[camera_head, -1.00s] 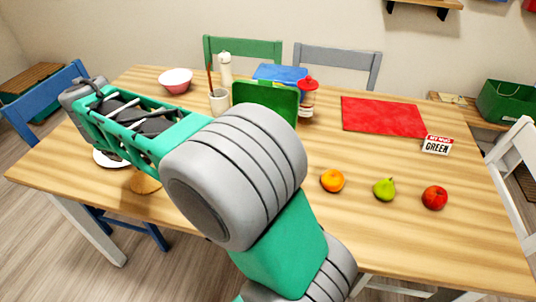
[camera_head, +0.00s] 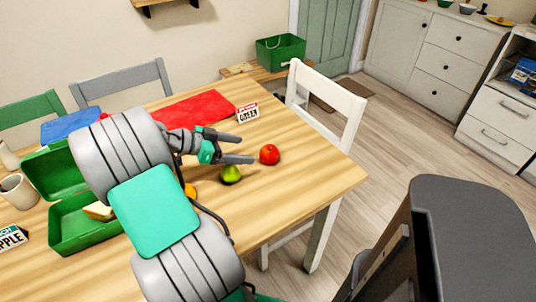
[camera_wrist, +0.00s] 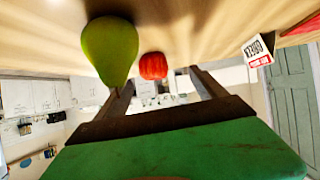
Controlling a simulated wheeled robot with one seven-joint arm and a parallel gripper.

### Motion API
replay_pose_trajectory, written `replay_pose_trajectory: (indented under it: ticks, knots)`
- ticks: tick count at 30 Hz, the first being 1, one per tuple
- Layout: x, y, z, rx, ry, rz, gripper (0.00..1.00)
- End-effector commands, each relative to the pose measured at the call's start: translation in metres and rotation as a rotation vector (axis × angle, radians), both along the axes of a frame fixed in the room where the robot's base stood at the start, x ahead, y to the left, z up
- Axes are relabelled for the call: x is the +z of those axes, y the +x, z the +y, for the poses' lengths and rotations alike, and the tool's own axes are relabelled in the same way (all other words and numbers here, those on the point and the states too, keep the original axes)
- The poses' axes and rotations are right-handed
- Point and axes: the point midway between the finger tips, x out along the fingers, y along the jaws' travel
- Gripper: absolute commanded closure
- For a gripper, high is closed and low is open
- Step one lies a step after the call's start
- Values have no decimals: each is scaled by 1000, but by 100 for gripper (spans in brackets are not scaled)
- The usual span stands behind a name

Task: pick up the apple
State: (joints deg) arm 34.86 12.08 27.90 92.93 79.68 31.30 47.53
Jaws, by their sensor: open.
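The red apple (camera_head: 269,155) sits on the wooden table near its right side. My gripper (camera_head: 246,149) is open and empty, low over the table just left of the apple, its fingers pointing toward it. In the wrist view the apple (camera_wrist: 153,66) shows ahead, between the fingertips of my gripper (camera_wrist: 161,80), apart from them. That view looks upside down, with the table at the top. The green pear (camera_head: 231,174) is close beside the nearer finger. It also looms large in the wrist view (camera_wrist: 109,48); whether it touches the finger I cannot tell.
A small sign (camera_head: 247,113) and a red mat (camera_head: 200,108) lie farther back. A green lunchbox (camera_head: 75,222) is at left. A white chair (camera_head: 325,110) stands at the table's right edge. The tabletop right of the apple is clear.

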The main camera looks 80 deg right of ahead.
Motion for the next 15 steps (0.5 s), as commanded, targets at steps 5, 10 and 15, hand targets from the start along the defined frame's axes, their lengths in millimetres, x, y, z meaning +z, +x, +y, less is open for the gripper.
replay_pose_trajectory:
  ticks: [5,10,15]
  knots:
    - [-11,-20,-4,-60,-34,-17,20]
    - [-18,-39,-16,-58,-35,-18,20]
    - [-29,-63,-31,-56,-33,-17,20]
